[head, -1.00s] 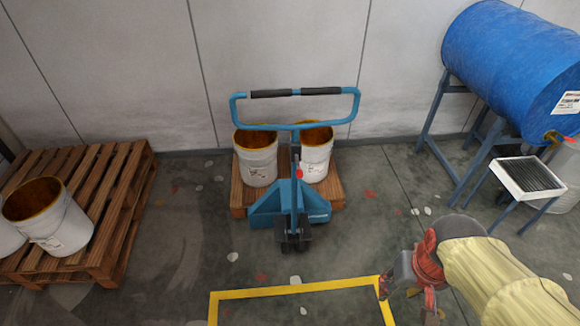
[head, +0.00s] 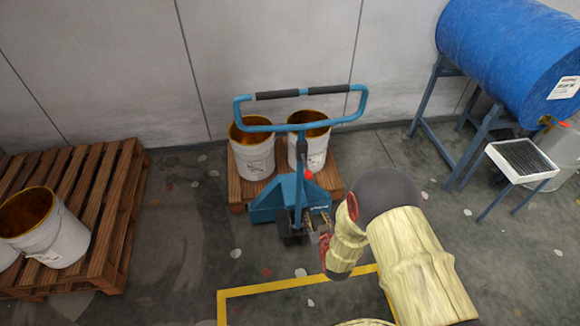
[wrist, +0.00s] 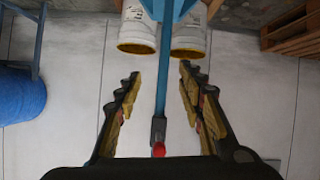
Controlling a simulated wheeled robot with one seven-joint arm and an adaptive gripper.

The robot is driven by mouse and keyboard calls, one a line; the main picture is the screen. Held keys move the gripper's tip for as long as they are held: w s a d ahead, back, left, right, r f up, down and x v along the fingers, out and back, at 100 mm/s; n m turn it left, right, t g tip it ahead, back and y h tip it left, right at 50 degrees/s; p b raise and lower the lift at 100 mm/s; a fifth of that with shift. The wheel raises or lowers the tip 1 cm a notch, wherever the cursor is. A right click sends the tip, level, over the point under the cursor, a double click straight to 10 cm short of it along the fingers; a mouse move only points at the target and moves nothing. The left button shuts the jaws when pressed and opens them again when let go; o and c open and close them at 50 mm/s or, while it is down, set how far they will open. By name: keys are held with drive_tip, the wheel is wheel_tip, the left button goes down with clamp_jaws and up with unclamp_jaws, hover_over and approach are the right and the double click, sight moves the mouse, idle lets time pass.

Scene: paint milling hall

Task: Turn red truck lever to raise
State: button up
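The blue pallet truck (head: 290,195) stands in the middle of the head view with its looped handle (head: 352,104) raised toward the wall. The small red lever tip (head: 308,174) is on the handle's shaft. In the wrist view the red lever tip (wrist: 159,149) shows low in the middle, at the end of a grey fitting on the blue shaft (wrist: 161,85). My gripper (wrist: 160,78) is open, its fingers on either side of the shaft, with gaps on both sides. In the head view my gripper (head: 318,228) is near the truck's front, partly hidden by my wrist.
The truck's forks are at a wooden pallet (head: 236,188) with two white buckets (head: 253,160). Another pallet (head: 122,200) with buckets is at left. A blue drum (head: 500,55) on a stand is at right. Yellow floor tape (head: 250,290) marks the foreground.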

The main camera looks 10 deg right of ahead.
drive_tip(key=w+a+r+t, duration=0.2)
drive_tip(key=w+r+t, duration=0.25)
drive_tip(key=r, duration=0.35)
drive_tip(key=t, duration=0.1)
approach(307, 169)
drive_tip(key=w, duration=0.2)
drive_tip(key=shift+n, duration=0.4)
drive_tip(key=w, duration=0.2)
drive_tip(key=w+b, duration=0.1)
drive_tip(key=w, duration=0.2)
drive_tip(key=w+f, duration=0.1)
drive_tip(key=w, duration=0.1)
drive_tip(key=shift+w, duration=0.4)
drive_tip(key=shift+c, duration=0.5)
clamp_jaws()
